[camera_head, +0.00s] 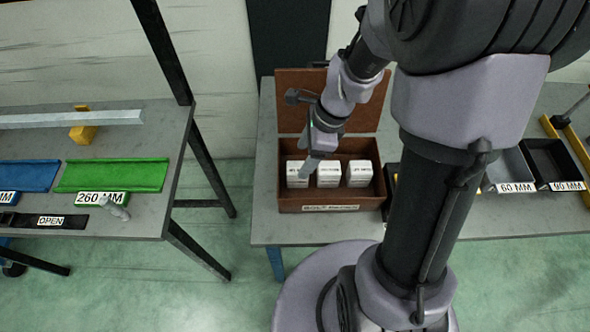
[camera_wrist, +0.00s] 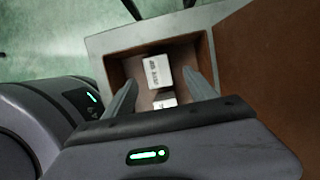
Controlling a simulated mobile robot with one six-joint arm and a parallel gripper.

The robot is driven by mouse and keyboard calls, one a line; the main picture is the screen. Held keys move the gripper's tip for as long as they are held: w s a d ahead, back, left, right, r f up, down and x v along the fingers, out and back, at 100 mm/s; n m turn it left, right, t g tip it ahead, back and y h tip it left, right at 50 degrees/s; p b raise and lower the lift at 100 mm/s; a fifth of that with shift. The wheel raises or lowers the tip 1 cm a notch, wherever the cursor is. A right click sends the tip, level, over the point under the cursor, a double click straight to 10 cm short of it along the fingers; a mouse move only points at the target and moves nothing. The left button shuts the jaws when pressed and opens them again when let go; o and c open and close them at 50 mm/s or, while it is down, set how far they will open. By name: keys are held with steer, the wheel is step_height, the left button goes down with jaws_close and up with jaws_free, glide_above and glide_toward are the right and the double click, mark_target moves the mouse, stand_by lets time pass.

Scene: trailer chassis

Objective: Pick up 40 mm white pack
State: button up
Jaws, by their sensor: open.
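Three white packs stand in a row in an open brown box: a left pack (camera_head: 296,174), a middle pack (camera_head: 329,174) and a right pack (camera_head: 360,173). Their labels are too small to read surely, so I cannot tell which is the 40 mm one. My gripper (camera_head: 308,168) is over the box near the left and middle packs, partly hiding them. In the wrist view my gripper (camera_wrist: 159,78) has its fingers apart. One white pack (camera_wrist: 157,71) shows beyond and between them, with part of another pack (camera_wrist: 164,102) nearer. Contact is not visible.
The brown box (camera_head: 318,208) sits on a grey table (camera_head: 268,150), its raised lid (camera_head: 295,100) at the back. Labelled trays (camera_head: 514,168) stand to the right. A left table (camera_head: 150,205) holds a green tray (camera_head: 112,175) and a blue one (camera_head: 28,176).

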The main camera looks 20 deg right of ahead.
mark_target(294, 174)
steer(key=b+x, duration=0.4)
steer(key=x, duration=0.5)
steer(key=shift+s, duration=0.2)
steer(key=shift+r, duration=0.15)
steer(key=shift+c, duration=0.4)
jaws_close()
